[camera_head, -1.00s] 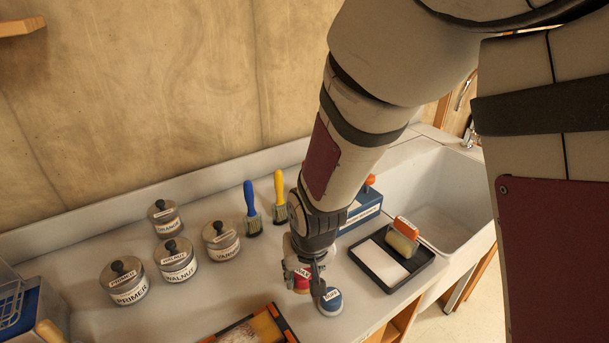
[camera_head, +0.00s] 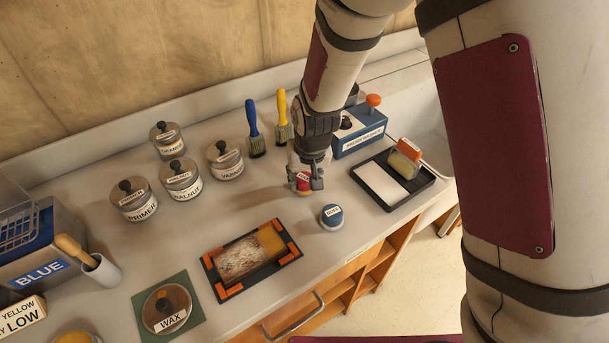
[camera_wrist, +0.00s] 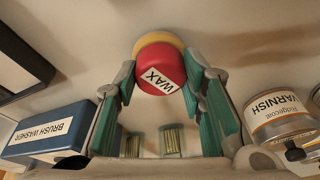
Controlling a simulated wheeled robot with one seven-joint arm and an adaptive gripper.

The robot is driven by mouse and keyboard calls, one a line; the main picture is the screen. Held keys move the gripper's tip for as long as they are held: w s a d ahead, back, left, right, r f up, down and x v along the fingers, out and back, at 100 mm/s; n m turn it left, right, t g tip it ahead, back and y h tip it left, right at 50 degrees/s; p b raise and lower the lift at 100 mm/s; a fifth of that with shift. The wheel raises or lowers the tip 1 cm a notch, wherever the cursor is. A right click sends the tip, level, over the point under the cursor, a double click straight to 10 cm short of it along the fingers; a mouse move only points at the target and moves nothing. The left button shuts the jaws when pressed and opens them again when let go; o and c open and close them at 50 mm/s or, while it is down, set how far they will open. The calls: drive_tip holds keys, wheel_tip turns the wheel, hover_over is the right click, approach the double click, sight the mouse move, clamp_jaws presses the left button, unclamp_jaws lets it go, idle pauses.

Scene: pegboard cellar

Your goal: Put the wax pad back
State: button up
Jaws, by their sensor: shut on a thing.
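The wax pad (camera_head: 303,184), a round red pad with a WAX label, is in my gripper (camera_head: 308,180) near the counter's middle. In the wrist view the wax pad (camera_wrist: 157,75) sits between the green-lined fingers of my gripper (camera_wrist: 161,78), with its yellow underside facing away. How high it is above the counter is hard to tell. A tin labelled WAX (camera_head: 168,309) stands on a green mat (camera_head: 193,287) at the lower left. A round blue-topped pad (camera_head: 331,216) sits on the counter just right of and nearer than my gripper.
Several labelled tins (camera_head: 181,178) and two brushes, blue (camera_head: 254,125) and yellow (camera_head: 283,118), stand behind. A blue brush washer (camera_head: 358,137) and a black tray (camera_head: 414,188) are right. An orange-cornered frame with a panel (camera_head: 250,258) lies in front.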

drive_tip(key=o, duration=1.3)
drive_tip(key=shift+f, duration=0.15)
drive_tip(key=d+v, duration=0.4)
drive_tip(key=v, duration=1.5)
drive_tip(key=s+d+r, duration=0.3)
drive_tip(key=s+d, duration=0.1)
drive_tip(key=s, duration=0.2)
drive_tip(key=s+d+r+m+t, duration=0.1)
drive_tip(key=s+d+r, duration=0.3)
drive_tip(key=s+d, duration=0.1)
drive_tip(key=s+d+r+m+t+h, duration=0.1)
drive_tip(key=s+d+r, duration=0.2)
drive_tip(key=s+d, duration=0.2)
drive_tip(key=shift+s+d+r+p, duration=0.1)
drive_tip(key=shift+s+r+p, duration=0.05)
drive_tip(key=shift+s, duration=0.5)
drive_tip(key=shift+s+d+r+p, duration=0.1)
drive_tip(key=shift+s+p, duration=0.05)
drive_tip(key=shift+s, duration=0.5)
